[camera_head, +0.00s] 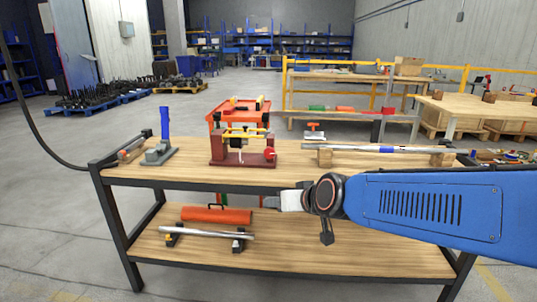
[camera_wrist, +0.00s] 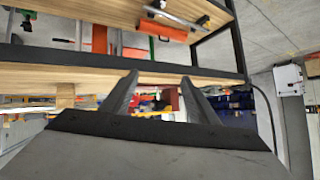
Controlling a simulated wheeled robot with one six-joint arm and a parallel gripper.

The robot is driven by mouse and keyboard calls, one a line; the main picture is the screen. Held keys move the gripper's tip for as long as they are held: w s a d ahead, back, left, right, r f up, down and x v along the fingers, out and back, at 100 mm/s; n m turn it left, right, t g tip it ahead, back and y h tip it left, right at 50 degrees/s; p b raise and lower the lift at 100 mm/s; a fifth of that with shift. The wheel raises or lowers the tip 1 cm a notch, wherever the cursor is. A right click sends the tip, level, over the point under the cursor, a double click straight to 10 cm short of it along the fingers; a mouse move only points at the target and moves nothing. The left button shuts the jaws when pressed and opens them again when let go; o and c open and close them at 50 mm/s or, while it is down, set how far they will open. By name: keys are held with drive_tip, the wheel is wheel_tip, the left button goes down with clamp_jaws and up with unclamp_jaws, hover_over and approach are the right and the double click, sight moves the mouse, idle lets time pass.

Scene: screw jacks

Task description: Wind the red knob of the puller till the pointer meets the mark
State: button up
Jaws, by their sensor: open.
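A dark red frame with a yellow crossbar, which looks like the puller (camera_head: 238,148), stands on the workbench top left of centre in the head view. Its red knob (camera_head: 270,153) sticks out at its right side. The pointer and mark are too small to make out. My gripper (camera_head: 284,201) is in front of the bench's front edge, below and apart from the knob. In the wrist view, which looks upside down, my gripper (camera_wrist: 160,77) shows two spread dark fingers with nothing held. The knob cannot be made out there.
A blue-handled jack (camera_head: 160,148) stands left on the bench. A metal bar (camera_head: 360,149) lies on wooden blocks to the right. A small red-handled tool (camera_head: 313,131) stands behind.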

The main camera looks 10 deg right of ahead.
drive_tip(key=w+a+r+m+t, duration=0.1)
drive_tip(key=w+a+t, duration=0.2)
drive_tip(key=w, duration=0.6)
drive_tip(key=m+t+h, duration=0.3)
drive_tip(key=m+h, duration=0.1)
drive_tip(key=h, duration=0.5)
approach(269, 153)
drive_tip(key=x, duration=1)
drive_tip(key=shift+w+d, duration=0.1)
drive_tip(key=shift+w, duration=0.05)
drive_tip(key=c, duration=1)
drive_tip(key=shift+f+m, duration=0.1)
drive_tip(key=shift+m, duration=0.7)
drive_tip(key=shift+c, duration=0.2)
